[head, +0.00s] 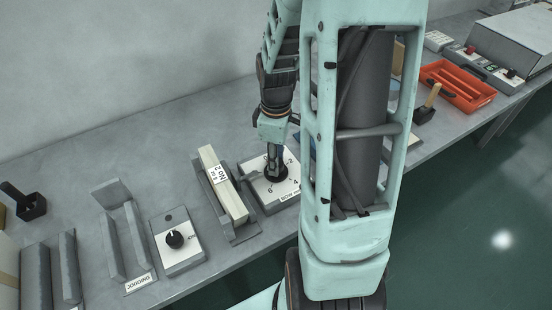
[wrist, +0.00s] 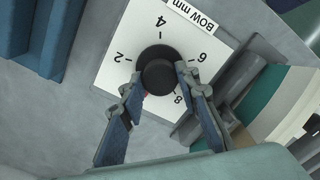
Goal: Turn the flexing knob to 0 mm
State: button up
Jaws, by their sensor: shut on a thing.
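The black flexing knob (wrist: 160,75) stands on a white dial plate (wrist: 112,72) labelled "BOW mm", with 2, 4, 6 and 8 readable in the wrist view. My gripper (wrist: 158,82) is shut on the knob, one finger on each side. A small red mark shows at the knob's lower left edge, on the side between 2 and 8. The 0 cannot be made out there. In the head view my gripper (head: 271,172) points down at the dial plate (head: 284,187) and largely hides the knob.
A holder with pale strips (head: 224,185) stands just left of the dial. Further left are another dial with a black knob (head: 174,239) and a grey jogging fixture (head: 124,240). An orange tray (head: 457,86) lies at the right. My arm hides part of the bench.

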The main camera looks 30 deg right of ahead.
jog(key=o, duration=1.2)
jog(key=shift+c, duration=0.2)
notch_tip(320, 180, up, 12)
